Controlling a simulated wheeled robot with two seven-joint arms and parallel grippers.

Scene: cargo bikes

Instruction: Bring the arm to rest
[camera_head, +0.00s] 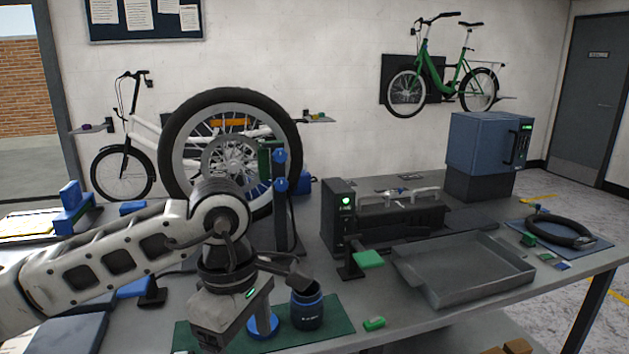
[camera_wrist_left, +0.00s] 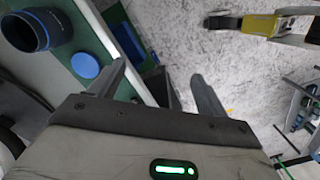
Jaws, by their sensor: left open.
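My left arm (camera_head: 130,255) reaches in from the left over the front of the workbench. Its left gripper shows in the left wrist view (camera_wrist_left: 162,85), with two grey fingers wide apart and nothing between them. In the head view the gripper body hangs low over the green mat (camera_head: 335,311), and its fingertips are hidden or out of frame. A dark jar with a blue band (camera_head: 307,310) stands on the mat, to the right of the gripper and apart from it. My right gripper is not in view.
A blue disc (camera_head: 263,327) lies by the jar. A grey tray (camera_head: 465,272), a box with a green light (camera_head: 341,215) and a blue cabinet (camera_head: 483,143) stand to the right. A bicycle wheel (camera_head: 177,150) rises behind my arm. The wrist view shows open floor (camera_wrist_left: 205,50) beyond the bench edge.

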